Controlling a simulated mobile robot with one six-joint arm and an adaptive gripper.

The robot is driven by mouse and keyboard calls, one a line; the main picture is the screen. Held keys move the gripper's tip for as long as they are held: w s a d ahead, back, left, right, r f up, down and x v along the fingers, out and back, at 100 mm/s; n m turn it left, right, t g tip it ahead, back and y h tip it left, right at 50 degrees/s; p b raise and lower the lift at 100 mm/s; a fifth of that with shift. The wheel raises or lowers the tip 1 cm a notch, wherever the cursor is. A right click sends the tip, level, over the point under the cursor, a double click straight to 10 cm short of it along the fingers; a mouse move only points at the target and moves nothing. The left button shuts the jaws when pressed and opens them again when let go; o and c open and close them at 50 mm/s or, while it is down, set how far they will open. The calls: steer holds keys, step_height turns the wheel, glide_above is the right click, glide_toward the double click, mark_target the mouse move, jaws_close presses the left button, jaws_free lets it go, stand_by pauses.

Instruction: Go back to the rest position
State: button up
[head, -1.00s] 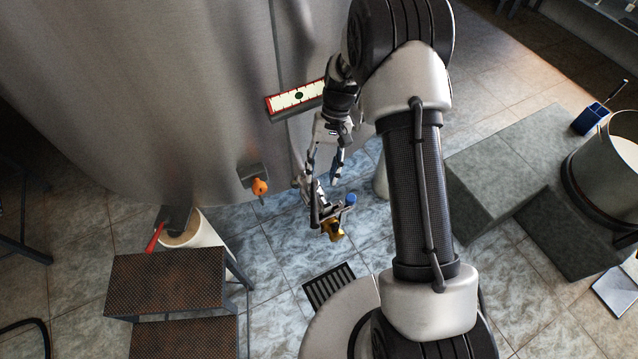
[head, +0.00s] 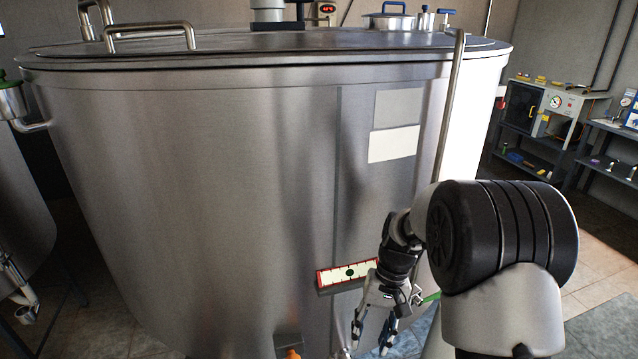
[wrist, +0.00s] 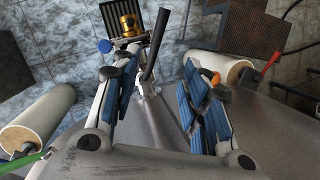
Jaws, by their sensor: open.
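My gripper (head: 372,338) hangs in front of the big steel tank (head: 220,190) in the head view, just below the red-framed gauge plate (head: 347,273). In the wrist view my gripper (wrist: 158,95) is open, its two blue-padded fingers spread apart with nothing held between them. A valve with a dark lever (wrist: 153,52) and a brass-coloured fitting (wrist: 128,25) shows beyond the fingertips in the wrist view. The lever appears between the fingers in that picture, but I cannot tell how far it is from them.
An orange knob (head: 292,353) shows at the lower edge of the head view; an orange tip (wrist: 209,76) is beside the right finger in the wrist view. White cylinders (wrist: 40,115) stand near the floor. A bench with instruments (head: 545,110) stands at the back right.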

steer(key=s+r+n+t+h, duration=0.1)
steer(key=s+r+t, duration=0.1)
steer(key=s+r, duration=0.45)
steer(key=s+r+t, duration=0.2)
steer(key=s+r, duration=0.1)
steer(key=r, duration=0.6)
steer(key=s+d+r+t+h, duration=0.1)
steer(key=s+d+r+t, duration=0.1)
steer(key=s, duration=1.1)
steer(key=shift+s+r+n+t, duration=0.3)
steer(key=shift+r+t, duration=0.5)
steer(key=shift+r, duration=0.15)
